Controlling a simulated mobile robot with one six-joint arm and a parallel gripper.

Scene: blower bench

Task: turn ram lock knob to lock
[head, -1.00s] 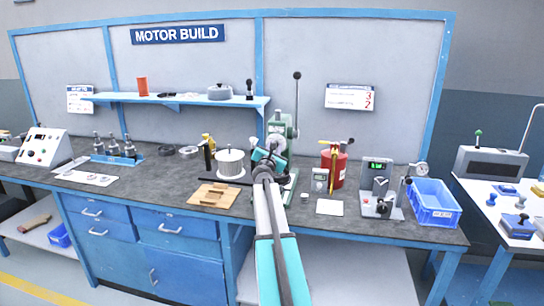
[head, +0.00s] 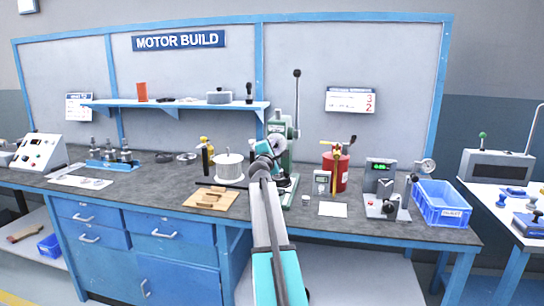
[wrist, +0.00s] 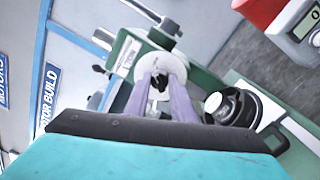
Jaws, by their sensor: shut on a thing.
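The green press (head: 281,128) with its long upright black-tipped lever stands at the back middle of the bench. My arm reaches to its front, and my gripper (head: 268,147) is at the press, with the fingertips hard to make out there. In the wrist view, the two greyish fingers of my gripper (wrist: 160,80) are shut on a small dark knob (wrist: 158,84) in front of a pale round disc (wrist: 171,63) on the press. The fingers partly hide the knob, and its marking cannot be read. A larger black round part with a silver rim (wrist: 235,107) sits to the right, apart from the fingers.
The shelf (head: 180,105) hangs behind.

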